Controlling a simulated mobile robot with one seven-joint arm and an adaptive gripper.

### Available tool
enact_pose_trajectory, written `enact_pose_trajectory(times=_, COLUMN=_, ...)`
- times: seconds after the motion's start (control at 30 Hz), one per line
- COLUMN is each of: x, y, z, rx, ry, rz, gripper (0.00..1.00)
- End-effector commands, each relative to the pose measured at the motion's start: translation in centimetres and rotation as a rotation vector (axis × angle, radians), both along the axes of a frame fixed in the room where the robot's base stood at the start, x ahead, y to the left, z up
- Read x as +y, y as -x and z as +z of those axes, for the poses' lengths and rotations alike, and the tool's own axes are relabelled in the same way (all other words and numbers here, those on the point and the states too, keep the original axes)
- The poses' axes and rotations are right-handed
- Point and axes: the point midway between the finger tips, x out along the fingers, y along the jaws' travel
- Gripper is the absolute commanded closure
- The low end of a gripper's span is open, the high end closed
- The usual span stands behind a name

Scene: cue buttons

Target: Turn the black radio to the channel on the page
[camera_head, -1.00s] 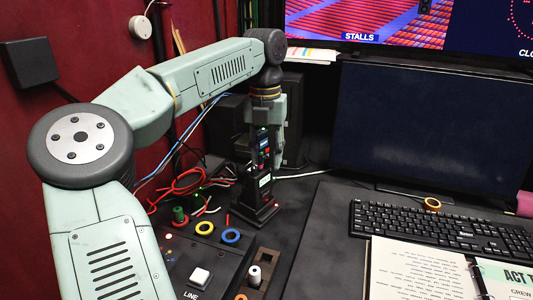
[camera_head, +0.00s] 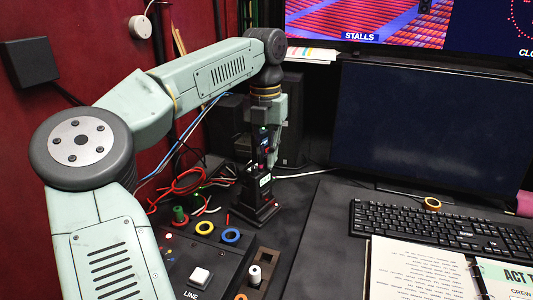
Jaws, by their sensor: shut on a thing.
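The black radio (camera_head: 265,184) stands upright in a dark base on the desk, left of the monitor. A small pale display shows low on it; its channel number is too small to read. My gripper (camera_head: 270,150) points down at the radio's upper part and is shut on it. The fingers hide the radio's top, so I cannot tell exactly which part they hold. The page (camera_head: 415,270) lies in an open binder at the lower right. Its lines of text are too small to read; the right-hand sheet (camera_head: 510,278) is headed "ACT T…" and "CREW", cut off by the frame.
A panel with a white LINE button (camera_head: 200,277) and coloured rings (camera_head: 231,236) lies in front of the radio. Red cables (camera_head: 180,185) tangle to its left. A keyboard (camera_head: 440,230) and dark monitor (camera_head: 430,125) stand right. Bare desk lies between.

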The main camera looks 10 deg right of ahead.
Motion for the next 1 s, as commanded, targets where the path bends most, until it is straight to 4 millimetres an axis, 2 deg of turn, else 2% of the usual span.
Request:
enact_pose_trajectory(times=0.2, x=-0.08, y=-0.01, z=0.02, rx=0.000, ry=0.002, rz=-0.163, gripper=1.00)
enact_pose_trajectory(times=0.5, x=-0.03, y=-0.01, z=0.04, rx=0.000, ry=0.000, rz=-0.175, gripper=1.00)
enact_pose_trajectory(times=0.53, x=-0.03, y=-0.01, z=0.04, rx=0.000, ry=0.000, rz=-0.175, gripper=0.86)
enact_pose_trajectory(times=0.8, x=-0.02, y=-0.01, z=0.02, rx=0.000, ry=0.000, rz=-0.174, gripper=0.68)
enact_pose_trajectory(times=1.0, x=-0.01, y=-0.01, z=0.01, rx=0.000, ry=0.000, rz=-0.173, gripper=0.67)
